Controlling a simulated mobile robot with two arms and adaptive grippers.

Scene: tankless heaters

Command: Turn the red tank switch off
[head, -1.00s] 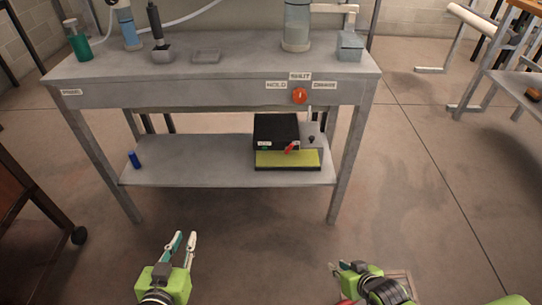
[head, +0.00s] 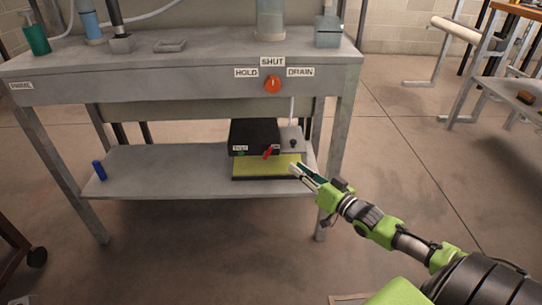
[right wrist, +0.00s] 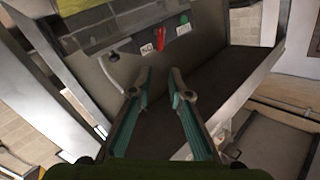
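A small red lever switch (head: 267,152) sits on the front of a black box (head: 255,133) on the table's lower shelf. The lever also shows in the right wrist view (right wrist: 160,38), beyond the fingertips. An orange-red round knob (head: 272,84) is on the table's front panel, among labels reading HOLD, SHUT and DRAIN. My right gripper (head: 300,168) is low, in front of and to the right of the black box. In the right wrist view its fingers (right wrist: 160,72) are apart with nothing between them. My left gripper is out of view.
The box stands on a yellow base (head: 250,172) beside a grey unit with a dark knob (head: 292,144). A blue cylinder (head: 99,170) stands at the left of the lower shelf (head: 170,170). Table legs flank the shelf opening. Bottles and small blocks stand on the tabletop.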

